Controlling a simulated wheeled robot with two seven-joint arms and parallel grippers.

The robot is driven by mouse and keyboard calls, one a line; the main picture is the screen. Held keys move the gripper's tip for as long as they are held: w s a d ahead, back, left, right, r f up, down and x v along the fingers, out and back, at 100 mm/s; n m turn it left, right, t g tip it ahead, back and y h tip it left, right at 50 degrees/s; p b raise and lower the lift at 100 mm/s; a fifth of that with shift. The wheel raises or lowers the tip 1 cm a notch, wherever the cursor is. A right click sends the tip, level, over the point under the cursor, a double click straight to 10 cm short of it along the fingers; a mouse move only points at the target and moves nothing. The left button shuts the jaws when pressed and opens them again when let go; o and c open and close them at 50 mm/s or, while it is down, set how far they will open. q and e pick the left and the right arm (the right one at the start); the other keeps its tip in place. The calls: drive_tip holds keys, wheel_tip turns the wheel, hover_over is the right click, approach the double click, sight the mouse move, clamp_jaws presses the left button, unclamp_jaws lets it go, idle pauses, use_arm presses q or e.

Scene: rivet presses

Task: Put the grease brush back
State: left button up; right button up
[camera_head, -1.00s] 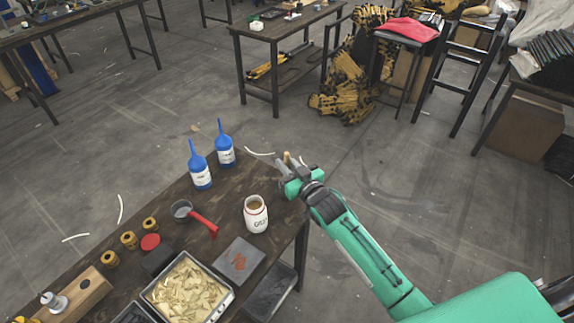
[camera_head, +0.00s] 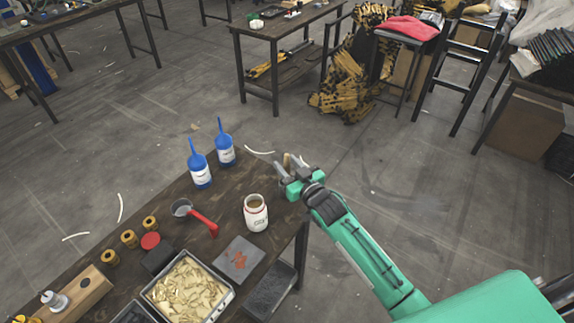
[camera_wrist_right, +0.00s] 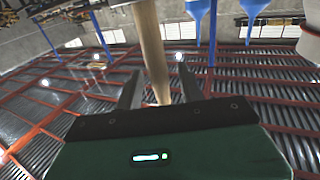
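The grease brush shows as a tan wooden handle (camera_wrist_right: 152,45) in the right wrist view. It runs from the top edge down between the fingers of my right gripper (camera_wrist_right: 157,88). There is a gap on both sides of the handle, so the fingers are open around it. In the head view my right gripper (camera_head: 292,166) is at the table's far right corner, and only the handle's tip shows. The brush's lower end and whatever supports it are hidden. A white jar (camera_head: 257,214) with a partly readable label stands on the table, left of and nearer than the gripper. My left gripper is out of view.
Two blue bottles (camera_head: 200,170) stand left of the gripper on the dark table (camera_head: 240,183). Open floor is to the right.

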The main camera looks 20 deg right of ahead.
drive_tip(key=b+v, duration=0.2)
drive_tip(key=v, duration=0.9)
drive_tip(key=shift+s, duration=0.3)
drive_tip(key=shift+d, duration=0.1)
drive_tip(key=s+f+g+h, duration=0.1)
drive_tip(key=s+f+g, duration=0.3)
drive_tip(key=s, duration=0.5)
drive_tip(key=s+f+m+g+h, duration=0.1)
drive_tip(key=s+f+g+h, duration=0.1)
drive_tip(key=s+g, duration=0.5)
drive_tip(key=s+f+g+h, duration=0.1)
drive_tip(key=s+f+g, duration=0.2)
drive_tip(key=s, duration=0.8)
wheel_tip(320, 180, down, 31)
drive_tip(key=g, duration=0.1)
drive_tip(key=s+d+f, duration=0.2)
drive_tip(key=s+f, duration=0.8)
drive_tip(key=s+d+f+g, duration=0.1)
drive_tip(key=s+d+f, duration=0.1)
drive_tip(key=s+f, duration=0.7)
drive_tip(key=shift+s+f+h, duration=0.3)
drive_tip(key=shift+s+f, duration=0.1)
drive_tip(key=shift+f, duration=0.2)
